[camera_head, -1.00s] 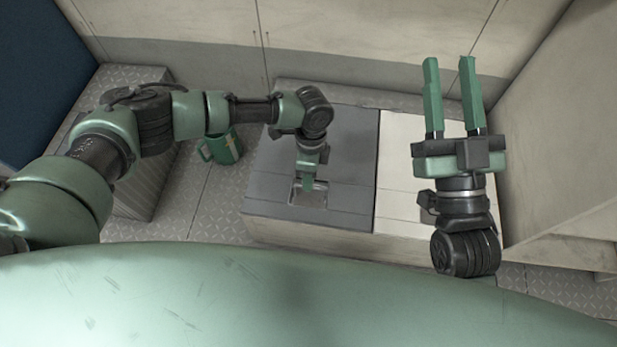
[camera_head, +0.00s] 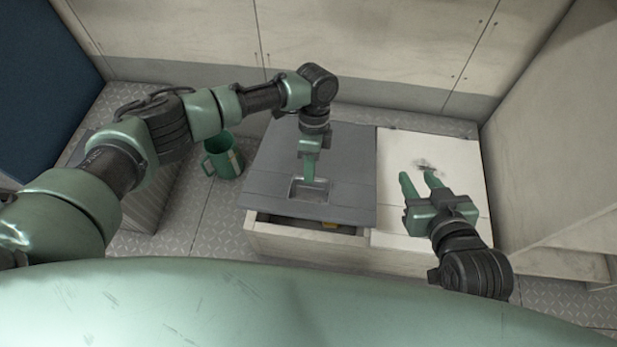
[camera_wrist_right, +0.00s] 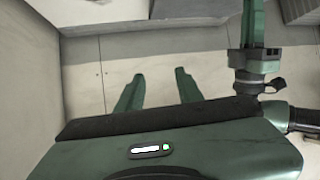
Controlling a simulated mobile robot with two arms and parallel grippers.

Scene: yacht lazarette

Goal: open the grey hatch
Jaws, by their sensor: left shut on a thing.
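The grey hatch (camera_head: 265,185) covers the left part of a low pale locker. Its front edge is tilted up a little, with a dark gap below it. My left gripper (camera_head: 308,183) is shut on the handle at the recess (camera_head: 322,195) near the hatch's front edge; its fingertips partly hide the handle. My right gripper (camera_head: 418,178) is open and empty, over the white top right of the hatch. Its two spread fingers also show in the right wrist view (camera_wrist_right: 158,85), with nothing between them.
The locker's white top (camera_head: 410,145) has a dark smudge. A green mug (camera_head: 223,162) stands on the floor left of the locker. Pale walls close the back and right.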

